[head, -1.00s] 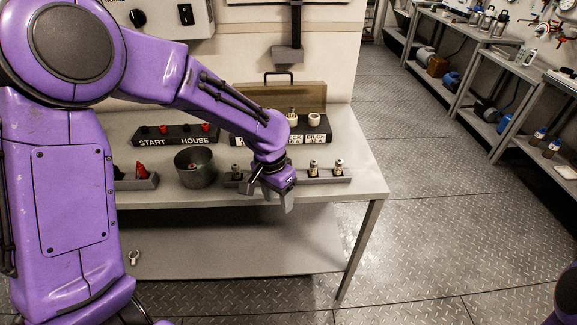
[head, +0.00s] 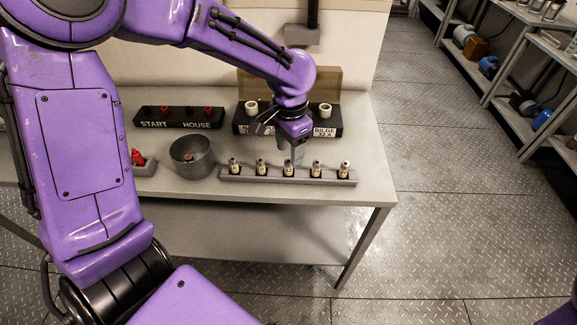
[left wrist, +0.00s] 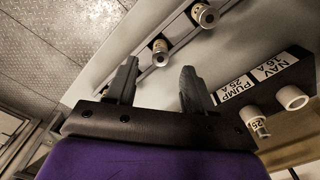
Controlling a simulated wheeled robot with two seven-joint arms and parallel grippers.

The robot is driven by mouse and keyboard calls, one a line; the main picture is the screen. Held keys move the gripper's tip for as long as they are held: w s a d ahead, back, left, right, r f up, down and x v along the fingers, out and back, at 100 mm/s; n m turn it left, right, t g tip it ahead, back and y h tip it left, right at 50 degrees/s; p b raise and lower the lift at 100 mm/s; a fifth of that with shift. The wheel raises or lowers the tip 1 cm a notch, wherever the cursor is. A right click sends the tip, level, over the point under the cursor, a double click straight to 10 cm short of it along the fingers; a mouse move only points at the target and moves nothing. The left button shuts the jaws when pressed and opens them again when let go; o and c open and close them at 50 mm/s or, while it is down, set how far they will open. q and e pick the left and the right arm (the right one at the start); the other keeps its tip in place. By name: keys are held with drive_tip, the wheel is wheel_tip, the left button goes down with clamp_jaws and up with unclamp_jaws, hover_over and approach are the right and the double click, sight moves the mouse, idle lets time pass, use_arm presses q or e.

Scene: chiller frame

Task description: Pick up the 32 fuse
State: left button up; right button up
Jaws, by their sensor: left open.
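Several small fuses with pale caps stand in a grey rack (head: 225,175) at the table's front edge, such as the rightmost fuse (head: 345,169). In the left wrist view two fuses show clearly, the nearer fuse (left wrist: 160,50) and one farther along (left wrist: 204,14). I cannot read which fuse is the 32. My left gripper (head: 297,157) is open and empty, just behind the rack in the head view. Its two separated fingers (left wrist: 158,85) show in the left wrist view. The black holder block (head: 238,122) behind carries a label reading BILGE 32A. My right gripper is out of view.
A grey metal cup (head: 192,160) stands left of the rack. A START/HOUSE block (head: 178,120) is behind it, and a small holder with a red piece (head: 137,157) is farther left. White sockets (left wrist: 291,97) rise from the holder block. The table's right end is clear.

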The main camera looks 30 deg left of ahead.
sight(288, 161)
use_arm(q)
wheel_tip(288, 161, down, 6)
drive_tip(key=shift+s+a+r, duration=0.1)
drive_tip(key=shift+s, duration=0.15)
clamp_jaws()
drive_tip(key=shift+r, duration=0.15)
